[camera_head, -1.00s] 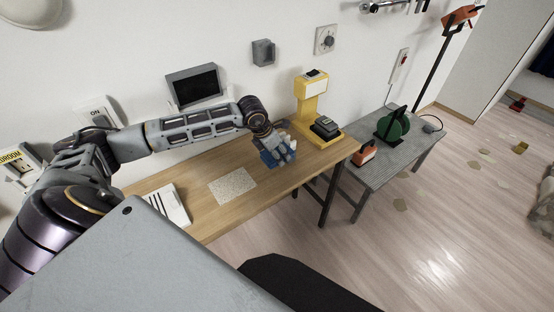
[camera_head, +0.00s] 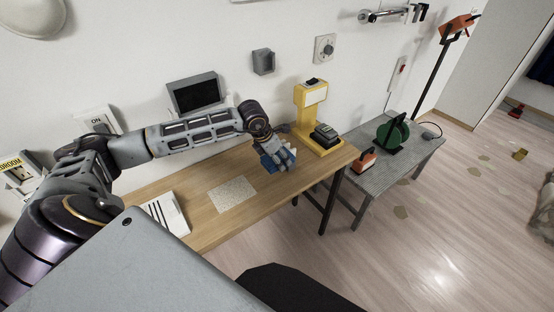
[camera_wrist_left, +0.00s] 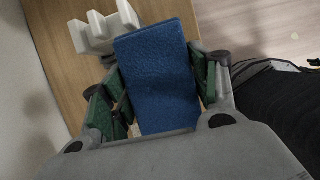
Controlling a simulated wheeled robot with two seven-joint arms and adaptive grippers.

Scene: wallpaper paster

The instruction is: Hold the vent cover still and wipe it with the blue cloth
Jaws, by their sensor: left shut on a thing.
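The blue cloth (camera_wrist_left: 160,75) is a thick flat rectangle, clamped between the fingers of my left gripper (camera_wrist_left: 158,92) in the left wrist view. In the head view my left gripper (camera_head: 278,156) is over the far right part of the wooden table, with blue cloth (camera_head: 268,164) showing at its fingers. I cannot tell whether the cloth touches the tabletop. The vent cover (camera_head: 167,213), a white plate with dark slots, lies at the table's near left, well apart from the cloth, partly hidden by my body. My right gripper is not in view.
A pale speckled sheet (camera_head: 232,194) lies on the wooden table (camera_head: 205,235) between vent cover and gripper. A white notched block (camera_wrist_left: 103,33) is just beyond the cloth. A yellow device (camera_head: 312,105) stands right of the gripper. A grey table (camera_head: 382,168) holds a green reel (camera_head: 392,136).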

